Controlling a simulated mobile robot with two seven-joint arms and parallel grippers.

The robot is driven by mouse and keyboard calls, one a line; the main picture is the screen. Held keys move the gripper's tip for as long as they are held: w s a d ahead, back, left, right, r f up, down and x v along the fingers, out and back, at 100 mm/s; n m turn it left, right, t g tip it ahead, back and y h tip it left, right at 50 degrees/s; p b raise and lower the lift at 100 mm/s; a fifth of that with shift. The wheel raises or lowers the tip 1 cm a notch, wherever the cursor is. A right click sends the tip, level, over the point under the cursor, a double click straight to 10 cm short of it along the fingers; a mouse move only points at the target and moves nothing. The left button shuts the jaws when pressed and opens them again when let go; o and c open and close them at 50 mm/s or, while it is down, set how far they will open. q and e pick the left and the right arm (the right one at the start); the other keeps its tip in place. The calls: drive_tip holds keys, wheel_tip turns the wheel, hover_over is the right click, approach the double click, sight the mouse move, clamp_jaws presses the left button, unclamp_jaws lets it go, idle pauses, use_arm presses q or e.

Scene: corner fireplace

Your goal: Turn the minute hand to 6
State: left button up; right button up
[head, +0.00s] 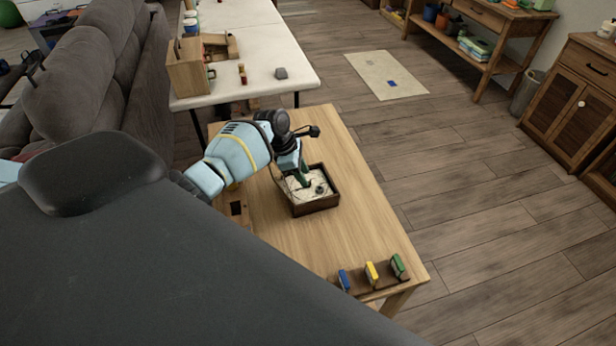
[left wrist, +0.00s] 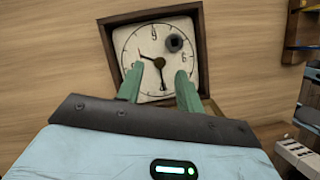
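The clock (head: 315,205) is a square dark wooden box with a pale face, lying on the wooden table; its frame also shows in the left wrist view (left wrist: 201,45). In that view one dark hand (left wrist: 162,80) points from the centre down toward my gripper. Another dark hand (left wrist: 147,59) points left. A round black knob (left wrist: 175,42) sits at the upper right of the face. My left gripper (head: 303,181) is over the face, its green fingers (left wrist: 159,74) apart, with the downward hand between them in the picture. Contact cannot be told. My right gripper is not in view.
A rack with blue, yellow and green pieces (head: 371,272) stands at the table's near right corner. A white table (head: 262,60) with a wooden box (head: 187,68) stands behind. A grey sofa (head: 80,75) is at left. Floor (head: 480,170) at right is clear.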

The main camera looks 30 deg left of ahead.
use_arm(q)
drive_tip(key=shift+x, duration=1.05)
drive_tip(key=shift+f, duration=0.15)
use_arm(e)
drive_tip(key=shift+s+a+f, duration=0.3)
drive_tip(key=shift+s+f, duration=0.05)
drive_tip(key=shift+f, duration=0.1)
use_arm(q)
clamp_jaws()
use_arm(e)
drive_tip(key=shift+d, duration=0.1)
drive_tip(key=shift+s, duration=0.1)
